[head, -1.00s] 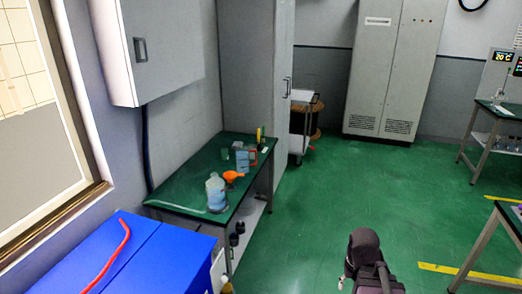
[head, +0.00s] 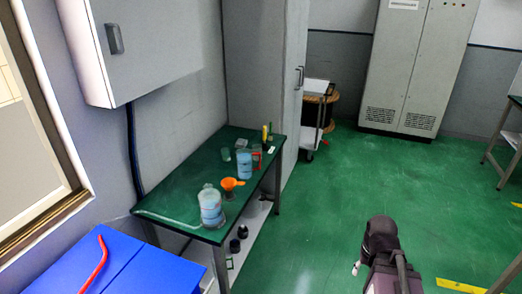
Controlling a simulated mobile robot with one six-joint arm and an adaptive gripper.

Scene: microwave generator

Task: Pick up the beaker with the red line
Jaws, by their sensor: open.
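A green-topped table (head: 178,190) stands against the left wall. On it, a beaker with blue contents (head: 244,165) stands toward the back right. Red marks (head: 257,161) show just right of it; I cannot tell whether they belong to this beaker or to a clear one beside it. My arm shows at the bottom right, well apart from the table. The fingers of my gripper cannot be made out.
A large bottle with blue liquid (head: 210,207) and an orange funnel (head: 231,184) stand nearer on the table. A blue box (head: 140,262) with a red tube is at the lower left. A tall cabinet (head: 290,90) borders the table's far end. Green floor is clear right of the table.

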